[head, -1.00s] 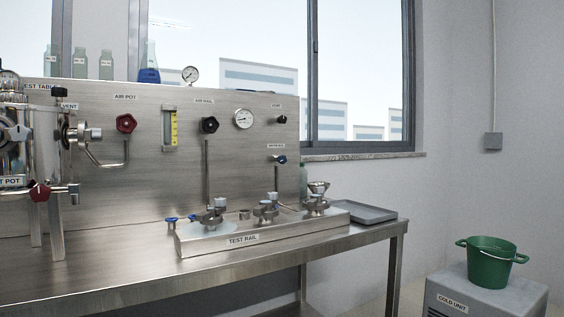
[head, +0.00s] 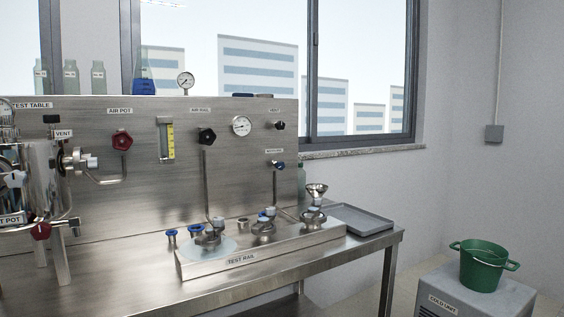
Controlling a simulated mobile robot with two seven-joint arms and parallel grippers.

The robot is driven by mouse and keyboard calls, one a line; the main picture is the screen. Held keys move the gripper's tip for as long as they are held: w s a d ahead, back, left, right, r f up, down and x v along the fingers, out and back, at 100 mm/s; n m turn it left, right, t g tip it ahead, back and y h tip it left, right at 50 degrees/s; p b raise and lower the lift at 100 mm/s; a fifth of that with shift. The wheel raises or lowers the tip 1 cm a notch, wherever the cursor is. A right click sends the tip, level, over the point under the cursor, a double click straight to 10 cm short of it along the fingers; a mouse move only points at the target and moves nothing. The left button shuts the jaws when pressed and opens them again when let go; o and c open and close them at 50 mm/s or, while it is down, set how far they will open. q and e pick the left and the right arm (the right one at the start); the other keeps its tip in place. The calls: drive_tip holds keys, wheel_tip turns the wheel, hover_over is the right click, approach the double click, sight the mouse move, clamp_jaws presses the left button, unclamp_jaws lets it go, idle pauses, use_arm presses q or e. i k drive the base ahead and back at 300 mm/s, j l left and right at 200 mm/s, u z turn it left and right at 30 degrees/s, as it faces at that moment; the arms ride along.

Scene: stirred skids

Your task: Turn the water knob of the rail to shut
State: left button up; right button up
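The test rail (head: 222,266) is a long steel block on the steel table, with several clamped fittings on top. A small blue knob (head: 279,165) sits on the upright steel panel above the rail's right part. The label over it is too small to read surely. A pipe runs down from it towards the rail. I cannot tell whether the knob is turned open or shut. Neither of my grippers is in view.
A black air rail knob (head: 207,136), a gauge (head: 242,125), a black vent knob (head: 280,126) and a red air pot knob (head: 122,141) share the panel. A steel pot (head: 42,180) stands left. A grey tray (head: 362,221) lies right. A green bucket (head: 480,265) sits on the cold unit.

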sight(280, 166)
drive_tip(key=i+l, duration=0.75)
drive_tip(key=i, duration=0.15)
